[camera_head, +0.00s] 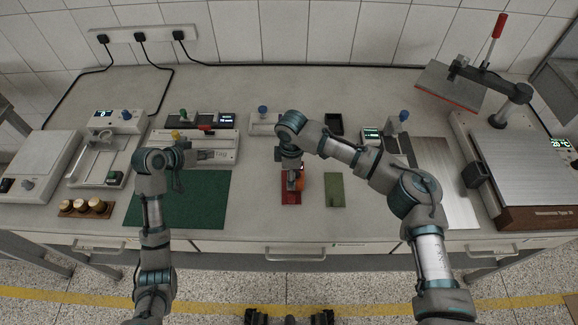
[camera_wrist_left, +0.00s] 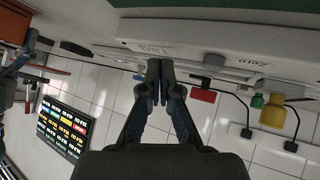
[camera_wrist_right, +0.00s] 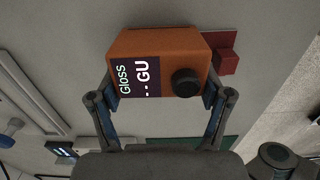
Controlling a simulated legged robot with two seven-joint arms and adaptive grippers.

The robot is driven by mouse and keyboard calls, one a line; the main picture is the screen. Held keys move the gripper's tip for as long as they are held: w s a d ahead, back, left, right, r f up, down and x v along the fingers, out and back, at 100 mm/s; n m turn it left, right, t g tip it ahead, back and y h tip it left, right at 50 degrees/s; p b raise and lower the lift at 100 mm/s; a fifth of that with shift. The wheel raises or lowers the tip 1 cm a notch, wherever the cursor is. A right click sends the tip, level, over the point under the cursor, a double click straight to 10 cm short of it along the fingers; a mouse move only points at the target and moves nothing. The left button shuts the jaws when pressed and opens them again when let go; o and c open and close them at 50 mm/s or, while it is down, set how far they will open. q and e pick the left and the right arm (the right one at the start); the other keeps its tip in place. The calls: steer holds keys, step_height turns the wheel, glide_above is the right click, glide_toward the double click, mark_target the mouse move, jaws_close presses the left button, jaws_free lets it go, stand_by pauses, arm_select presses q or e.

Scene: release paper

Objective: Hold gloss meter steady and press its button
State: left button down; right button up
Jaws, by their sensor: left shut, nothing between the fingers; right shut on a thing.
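The gloss meter (camera_wrist_right: 155,45) is an orange box with a dark screen reading "Gloss -- GU" and a round black button (camera_wrist_right: 186,83) beside the screen. My right gripper (camera_wrist_right: 160,92) is shut on the meter, one finger on each side of it. In the head view the meter (camera_head: 298,182) is mostly hidden below my right gripper (camera_head: 293,172), over the red mat (camera_head: 291,197). My left gripper (camera_head: 214,155) is shut and empty, close to the white tester (camera_head: 222,143), well left of the meter. Its closed tips (camera_wrist_left: 158,68) show in the left wrist view.
A green mat (camera_head: 190,205) lies in front of the white tester; a small green pad (camera_head: 334,190) lies right of the red mat. A heavy plate device (camera_head: 515,155) stands at right, and a scale (camera_head: 42,165) at far left. Weights (camera_head: 84,207) stand near the front left edge.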

mark_target(297, 175)
arm_select(q)
steer(key=d+m+g+h, duration=0.1)
steer(key=d+m, duration=0.1)
steer(key=d, duration=0.1)
steer(key=s+d+m+g+h, duration=0.1)
steer(key=d+m+h, duration=0.1)
steer(key=d, duration=0.1)
steer(key=d+m+g+h, duration=0.1)
steer(key=d, duration=0.2)
steer(key=shift+s+r+m+h, duration=0.25)
steer(key=shift+s+m+h, duration=0.15)
arm_select(e)
steer(key=shift+f, duration=0.2)
arm_select(q)
steer(key=s+d+r+m+g+h, duration=0.4)
steer(key=d+m+g+h, duration=0.1)
steer(key=d+m, duration=0.1)
steer(key=shift+d+m+g, duration=0.3)
steer(key=shift+d+m, duration=0.1)
steer(key=shift+d, duration=0.15)
steer(key=x, duration=1)
